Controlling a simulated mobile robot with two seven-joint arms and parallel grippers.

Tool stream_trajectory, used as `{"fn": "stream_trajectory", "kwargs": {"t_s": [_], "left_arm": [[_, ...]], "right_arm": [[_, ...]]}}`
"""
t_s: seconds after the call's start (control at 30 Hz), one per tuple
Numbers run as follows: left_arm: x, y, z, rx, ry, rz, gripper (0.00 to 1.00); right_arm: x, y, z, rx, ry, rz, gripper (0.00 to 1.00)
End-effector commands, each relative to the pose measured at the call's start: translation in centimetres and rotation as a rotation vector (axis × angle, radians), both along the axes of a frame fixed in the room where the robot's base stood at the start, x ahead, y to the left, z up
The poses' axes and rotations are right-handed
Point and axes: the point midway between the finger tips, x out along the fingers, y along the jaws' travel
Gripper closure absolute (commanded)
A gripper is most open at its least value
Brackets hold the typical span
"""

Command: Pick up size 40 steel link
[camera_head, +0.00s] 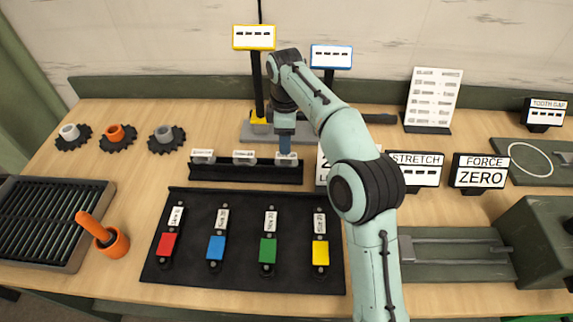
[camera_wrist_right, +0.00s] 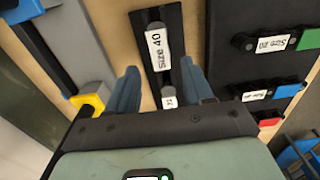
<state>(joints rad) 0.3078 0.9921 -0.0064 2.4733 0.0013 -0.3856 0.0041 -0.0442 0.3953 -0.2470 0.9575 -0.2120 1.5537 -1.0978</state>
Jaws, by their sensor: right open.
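In the right wrist view, a dark link with a white "Size 40" label (camera_wrist_right: 158,48) lies on the narrow black rack. In the head view, the label at the right end of this rack (camera_head: 287,160) is too small to read, and the gripper partly covers that spot. My right gripper (camera_wrist_right: 162,88) is open, its two blue fingers on either side of the rack and just short of the "Size 40" label. It also shows in the head view (camera_head: 285,148) over the rack's right end. My left gripper is not in view.
A black mat (camera_head: 180,270) with red-, blue-, green- and yellow-tagged links lies in front of the rack. A grey stand with a yellow sign post (camera_head: 258,85) stands behind it. Sign blocks (camera_head: 415,168) stand to the right.

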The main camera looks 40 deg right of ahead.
Motion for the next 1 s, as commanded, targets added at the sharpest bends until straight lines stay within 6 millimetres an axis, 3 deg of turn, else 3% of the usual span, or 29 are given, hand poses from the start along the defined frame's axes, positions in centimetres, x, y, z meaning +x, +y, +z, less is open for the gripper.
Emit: {"fn": "stream_trajectory", "kwargs": {"t_s": [0.23,0.5,0.8,0.87,0.97,1.0], "left_arm": [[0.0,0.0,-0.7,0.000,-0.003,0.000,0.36],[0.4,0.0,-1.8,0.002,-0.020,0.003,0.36],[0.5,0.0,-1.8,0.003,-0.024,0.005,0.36],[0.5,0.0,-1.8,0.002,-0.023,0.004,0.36],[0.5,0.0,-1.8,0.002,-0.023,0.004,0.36],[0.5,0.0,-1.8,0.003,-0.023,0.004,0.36]], "right_arm": [[-0.1,0.0,-2.0,0.001,0.002,0.000,0.49],[-0.3,-0.1,-5.8,0.001,0.002,0.001,0.49],[-0.2,-0.1,-6.2,0.000,-0.001,0.000,0.49],[-0.2,-0.1,-6.2,0.000,-0.001,0.000,0.65],[-0.2,-0.1,-6.2,0.001,-0.001,0.000,0.98],[-0.2,-0.1,-6.2,0.001,-0.001,0.000,1.00]]}}
